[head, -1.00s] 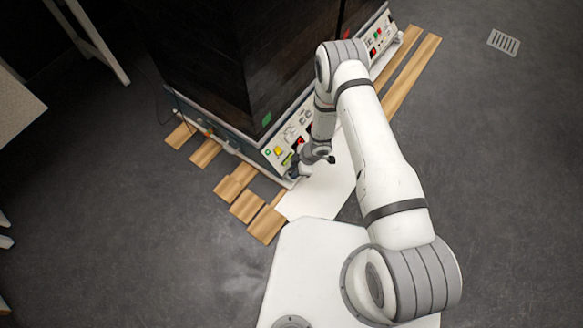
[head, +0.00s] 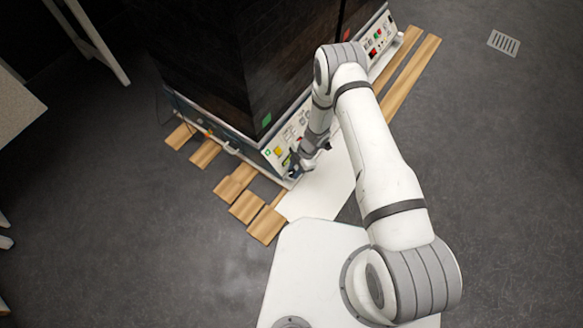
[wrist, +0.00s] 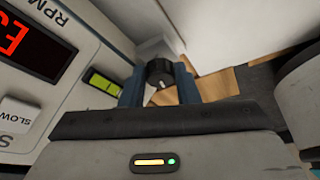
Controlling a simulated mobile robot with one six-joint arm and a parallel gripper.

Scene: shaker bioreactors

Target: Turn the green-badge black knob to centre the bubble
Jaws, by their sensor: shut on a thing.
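The black knob (wrist: 159,73) shows in the wrist view between the two fingers of my gripper (wrist: 160,91), close to the lower edge of the machine's front. My gripper is shut on it. In the head view my gripper (head: 294,168) is at the machine's near bottom corner, and the knob is hidden there. A small green badge (head: 267,152) shows on the panel near that corner.
The white front panel (wrist: 25,95) carries a red display (wrist: 35,42) and a SLOW button (wrist: 17,115). Wooden slats (head: 247,207) lie on the floor around the machine's base. A white sheet (head: 323,188) lies before it. Open grey floor is at the left and right.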

